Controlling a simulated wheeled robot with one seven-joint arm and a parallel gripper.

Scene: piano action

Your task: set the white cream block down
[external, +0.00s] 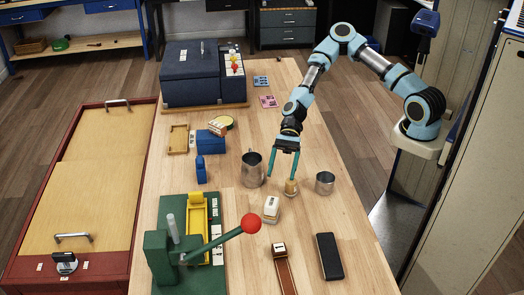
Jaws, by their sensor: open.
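The white cream block (270,213) stands on the wooden table near the picture's middle, just right of the green press. Its top is white with a small dark mark, and its lower part looks cream. My gripper (281,180) points down with its two teal fingers apart and nothing visible held between them. It is a little behind the block in the picture and apart from it. A small tan and brass-coloured piece (291,188) stands close to the right fingertip; I cannot tell whether they touch.
Metal cups flank my gripper: a handled one (252,170) left and a smaller one (325,183) right. The green press (160,262) has a red-knobbed lever (250,223) reaching toward the block. A brown strap (285,272) and a black case (329,257) lie in front.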

